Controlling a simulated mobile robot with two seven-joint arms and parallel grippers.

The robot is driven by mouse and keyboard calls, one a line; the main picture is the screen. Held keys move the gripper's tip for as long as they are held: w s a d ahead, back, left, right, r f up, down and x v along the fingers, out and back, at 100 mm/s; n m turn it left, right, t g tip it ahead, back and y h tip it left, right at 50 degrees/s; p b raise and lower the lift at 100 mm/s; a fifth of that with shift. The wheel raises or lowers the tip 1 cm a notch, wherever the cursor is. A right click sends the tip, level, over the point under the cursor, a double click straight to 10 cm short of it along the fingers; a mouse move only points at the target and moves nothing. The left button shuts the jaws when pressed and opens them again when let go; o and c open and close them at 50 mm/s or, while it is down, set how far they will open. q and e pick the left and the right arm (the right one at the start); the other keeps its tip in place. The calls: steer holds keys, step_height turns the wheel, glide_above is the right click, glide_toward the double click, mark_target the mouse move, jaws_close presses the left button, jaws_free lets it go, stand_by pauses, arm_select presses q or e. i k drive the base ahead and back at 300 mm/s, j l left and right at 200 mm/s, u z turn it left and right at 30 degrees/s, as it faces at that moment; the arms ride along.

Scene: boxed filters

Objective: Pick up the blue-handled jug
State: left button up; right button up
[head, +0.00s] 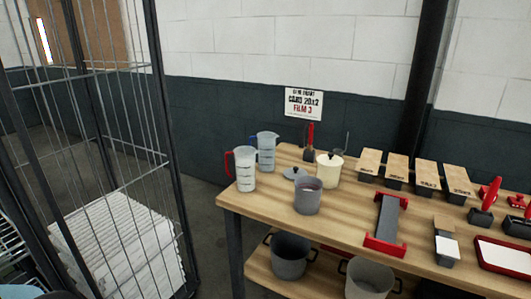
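The blue-handled jug (267,152) is a clear, bluish measuring jug with dark markings. It stands upright at the far left corner of the wooden table (345,215), its handle on its left side. A similar jug with a red handle (244,170) stands in front of it and slightly to the left, hiding part of its lower left side. Neither of my grippers shows in the head view.
A cream lidded pot (328,170), a grey pot (308,197) and a grey lid (294,173) stand right of the jugs. A red-and-grey stand (387,222) and several boxes lie further right. A wire cage (120,130) with white stacked sheets (120,245) is at left.

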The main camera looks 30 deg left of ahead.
mark_target(267, 140)
steer(key=i+j, duration=0.25)
steer(key=i, duration=0.15)
steer(key=i+j, duration=0.3)
steer(key=i+j+u, duration=0.1)
steer(key=i+j, duration=0.15)
steer(key=i, duration=0.2)
steer(key=u, duration=1.35)
